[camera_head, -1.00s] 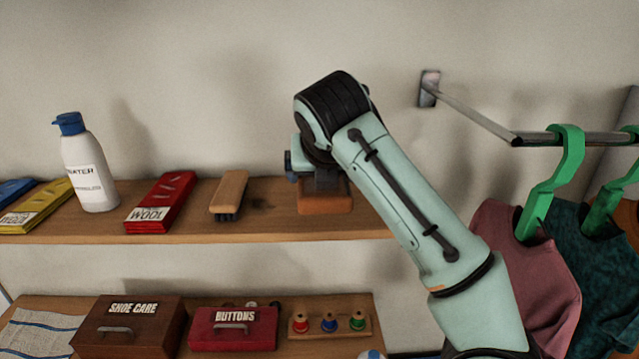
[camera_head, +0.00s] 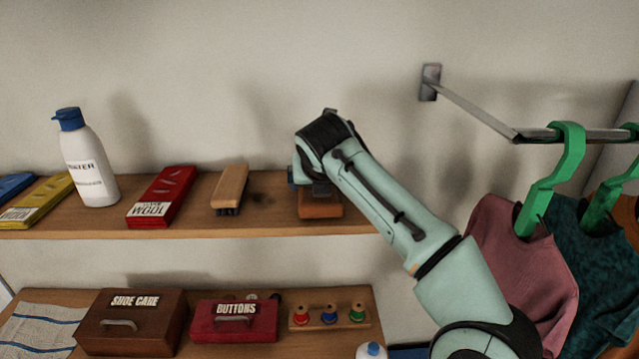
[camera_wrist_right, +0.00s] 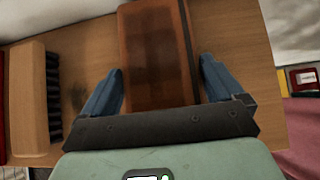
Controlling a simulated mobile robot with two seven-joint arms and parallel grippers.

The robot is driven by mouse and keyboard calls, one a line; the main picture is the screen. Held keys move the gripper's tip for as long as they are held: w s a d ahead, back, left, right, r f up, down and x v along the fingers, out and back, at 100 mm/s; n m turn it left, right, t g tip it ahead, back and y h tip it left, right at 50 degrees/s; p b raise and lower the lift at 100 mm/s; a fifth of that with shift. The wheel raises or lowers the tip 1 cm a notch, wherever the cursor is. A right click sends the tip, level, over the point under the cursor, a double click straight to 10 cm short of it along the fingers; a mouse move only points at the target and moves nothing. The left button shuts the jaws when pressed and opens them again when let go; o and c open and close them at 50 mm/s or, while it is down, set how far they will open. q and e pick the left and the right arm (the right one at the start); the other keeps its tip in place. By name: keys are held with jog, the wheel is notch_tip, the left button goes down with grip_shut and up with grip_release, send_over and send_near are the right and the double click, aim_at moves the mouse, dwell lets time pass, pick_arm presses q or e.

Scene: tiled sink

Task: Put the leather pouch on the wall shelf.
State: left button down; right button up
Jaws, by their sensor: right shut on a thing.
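The leather pouch (camera_head: 320,207) is a brown-orange block at the right part of the wooden wall shelf (camera_head: 275,223). It appears to rest on the shelf top near the front edge, though exact contact is hard to tell. My right gripper (camera_head: 318,188) comes over it from the right and is shut on it. In the right wrist view the pouch (camera_wrist_right: 157,55) lies between the two blue fingers (camera_wrist_right: 160,82), with the shelf board (camera_wrist_right: 228,60) beneath. My left gripper is in no view.
On the shelf, left of the pouch, stand a wooden brush (camera_head: 229,188), a red wool packet (camera_head: 162,197) and a white bottle (camera_head: 89,170). A lower shelf holds boxes (camera_head: 131,322) and spools (camera_head: 330,314). A rail (camera_head: 470,110) with hung clothes (camera_head: 520,265) is at right.

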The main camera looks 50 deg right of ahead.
jog(key=shift+s+d, duration=0.15)
jog(key=shift+s, duration=0.2)
jog(key=shift+w+f, duration=0.25)
jog(key=shift+w, duration=0.1)
jog(key=o, duration=1.1)
jog(key=shift+s+r, duration=0.15)
jog(key=shift+s, duration=0.05)
jog(key=shift+r, duration=0.2)
jog(key=v, duration=1.1)
jog(key=shift+p, duration=0.35)
jog(key=shift+s+a+r, duration=0.25)
jog(key=shift+a, duration=0.1)
jog(key=shift+f, duration=0.1)
